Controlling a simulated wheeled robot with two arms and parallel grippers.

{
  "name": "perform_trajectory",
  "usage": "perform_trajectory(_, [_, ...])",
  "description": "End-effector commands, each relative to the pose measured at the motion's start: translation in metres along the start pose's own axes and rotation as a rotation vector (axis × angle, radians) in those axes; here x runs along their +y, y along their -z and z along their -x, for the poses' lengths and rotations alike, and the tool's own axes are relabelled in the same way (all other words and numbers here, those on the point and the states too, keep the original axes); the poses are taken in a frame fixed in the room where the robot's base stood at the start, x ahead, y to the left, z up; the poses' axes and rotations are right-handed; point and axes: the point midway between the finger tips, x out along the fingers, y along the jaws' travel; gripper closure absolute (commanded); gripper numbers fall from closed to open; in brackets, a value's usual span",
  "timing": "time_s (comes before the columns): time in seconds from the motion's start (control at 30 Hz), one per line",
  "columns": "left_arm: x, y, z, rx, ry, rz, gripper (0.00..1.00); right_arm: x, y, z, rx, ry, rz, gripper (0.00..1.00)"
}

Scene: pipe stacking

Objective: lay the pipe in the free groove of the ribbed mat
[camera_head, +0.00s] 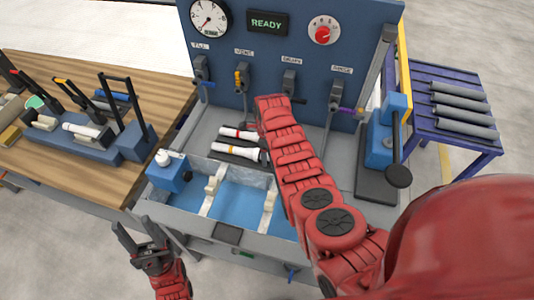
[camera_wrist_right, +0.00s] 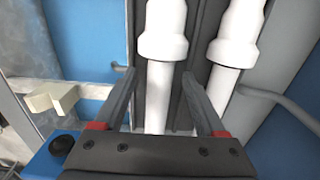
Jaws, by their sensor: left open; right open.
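Two white pipes lie side by side on a dark ribbed mat (camera_wrist_right: 202,32) in the test bench. In the head view one has a red band (camera_head: 229,131) and the nearer one an orange band (camera_head: 232,149). In the right wrist view my right gripper (camera_wrist_right: 158,76) is open, with its fingers on either side of the left pipe (camera_wrist_right: 158,100). The other pipe (camera_wrist_right: 228,75) lies to the right, outside the fingers. I cannot tell whether the fingers touch the pipe. My right arm hides this gripper and part of the mat in the head view. My left gripper (camera_head: 136,228) is open and empty, left of the bench.
A blue-floored basin (camera_head: 238,203) with pale supports lies in front of the mat. A panel (camera_head: 270,60) with gauge, READY display and valves stands behind. A wooden table (camera_head: 90,178) with tools is left. A blue rack (camera_head: 425,135) with grey pipes is right.

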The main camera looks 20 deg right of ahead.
Motion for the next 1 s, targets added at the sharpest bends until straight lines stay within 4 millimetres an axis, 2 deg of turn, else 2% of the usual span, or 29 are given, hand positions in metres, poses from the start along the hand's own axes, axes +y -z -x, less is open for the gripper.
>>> perform_trajectory(0.17, [0.0, 0.0, 0.002, 0.0, 0.0, 0.0, 0.5, -0.002, -0.001, 0.008, -0.004, 0.006, -0.001, 0.27])
perform_trajectory(0.37, [0.0, -0.001, 0.007, 0.0, 0.0, 0.0, 0.5, -0.001, -0.001, 0.031, -0.002, 0.006, 0.002, 0.27])
perform_trajectory(0.63, [0.001, -0.005, 0.029, 0.0, 0.0, 0.0, 0.5, -0.002, -0.001, 0.084, -0.005, 0.009, 0.001, 0.27])
perform_trajectory(0.7, [0.001, -0.002, 0.01, -0.001, 0.0, 0.0, 0.5, 0.0, -0.002, 0.111, -0.001, 0.005, 0.003, 0.27])
perform_trajectory(0.77, [0.0, 0.0, 0.003, 0.001, 0.0, 0.0, 0.5, 0.0, -0.002, 0.125, 0.0, 0.004, 0.003, 0.27])
perform_trajectory(0.93, [-0.001, 0.002, -0.011, 0.0, 0.0, 0.0, 0.5, 0.001, -0.001, 0.15, 0.002, 0.001, 0.001, 0.27])
perform_trajectory(1.0, [-0.001, 0.002, -0.011, 0.0, 0.0, 0.0, 0.5, 0.001, -0.001, 0.156, 0.002, 0.0, 0.002, 0.27])
